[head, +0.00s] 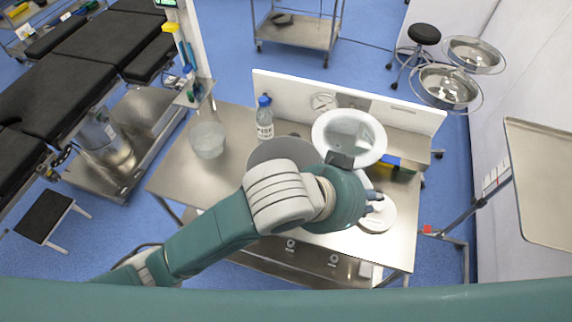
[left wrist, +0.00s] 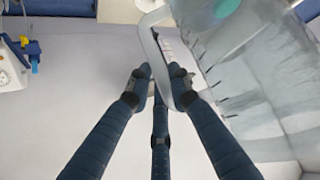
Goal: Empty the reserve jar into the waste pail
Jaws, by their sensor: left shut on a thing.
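The reserve jar, a clear vessel with a wide white rim (head: 349,122), is in the air above the right part of the steel table. It looks partly filled with pale liquid; I cannot tell its tilt. In the left wrist view its clear, ribbed wall (left wrist: 250,75) fills the upper right. My left gripper (left wrist: 162,80) is shut on its pale handle. In the head view the gripper (head: 374,197) is partly hidden by its own wrist. A grey round pail (head: 272,149), likely the waste pail, stands left of the jar, its front hidden by my arm. My right gripper is not in view.
On the steel table (head: 232,165) stand a clear flask (head: 207,140) at left and a blue-capped bottle (head: 264,120) behind the pail. A white round lid (head: 378,215) lies at right. A white backboard (head: 290,88) edges the table's back. A tray (head: 540,180) stands far right.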

